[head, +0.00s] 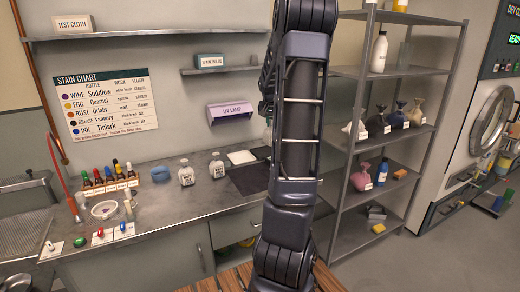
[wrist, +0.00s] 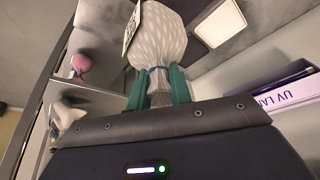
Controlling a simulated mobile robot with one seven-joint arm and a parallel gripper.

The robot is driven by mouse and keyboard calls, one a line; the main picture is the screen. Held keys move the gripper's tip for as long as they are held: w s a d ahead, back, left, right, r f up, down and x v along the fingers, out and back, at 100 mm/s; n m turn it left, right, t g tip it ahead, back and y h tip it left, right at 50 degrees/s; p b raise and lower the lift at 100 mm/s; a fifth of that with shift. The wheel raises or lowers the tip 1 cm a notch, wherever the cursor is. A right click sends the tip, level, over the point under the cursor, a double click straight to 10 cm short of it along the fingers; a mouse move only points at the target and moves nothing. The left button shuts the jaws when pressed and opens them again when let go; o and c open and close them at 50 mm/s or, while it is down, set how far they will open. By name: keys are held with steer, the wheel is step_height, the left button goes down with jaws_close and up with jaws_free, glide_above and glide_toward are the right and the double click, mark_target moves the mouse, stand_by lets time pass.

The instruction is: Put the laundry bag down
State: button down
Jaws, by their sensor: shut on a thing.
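In the wrist view, my gripper (wrist: 158,87) is shut on the gathered neck of a pale, light-patterned laundry bag (wrist: 158,38). Its green fingers stand either side of the neck, under a blue tie. A white tag with dark writing (wrist: 132,32) hangs at the bag's left side; I cannot read it. The bag's top end is cut off by the frame.
A grey metal rack (head: 345,178) right of my arm holds several small tied bags, including a black bag (head: 375,124) and a pink bag (head: 361,178). A steel counter (head: 150,212) at left carries bottles, with some bare room. A UV lamp (head: 231,111) hangs on the wall.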

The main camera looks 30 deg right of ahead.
steer(key=w+a+n+y, duration=0.15)
steer(key=w+a, duration=0.25)
steer(key=w, duration=0.4)
steer(key=w+a+n+h, duration=0.1)
steer(key=w+a+n, duration=0.1)
steer(key=w+a, duration=0.35)
steer(key=s+a+x, duration=0.1)
steer(key=s+x, duration=0.1)
steer(key=x, duration=0.7)
steer(key=s+a+f+x, duration=0.1)
steer(key=x, duration=0.9)
steer(key=shift+s+f+t, duration=0.3)
steer(key=shift+f+t, duration=0.1)
steer(key=shift+f, duration=0.05)
steer(key=shift+f+y, duration=0.2)
steer(key=shift+y, duration=0.05)
steer(key=c, duration=1.3)
jaws_free()
steer(key=shift+m, duration=0.25)
steer(key=shift+r, duration=0.1)
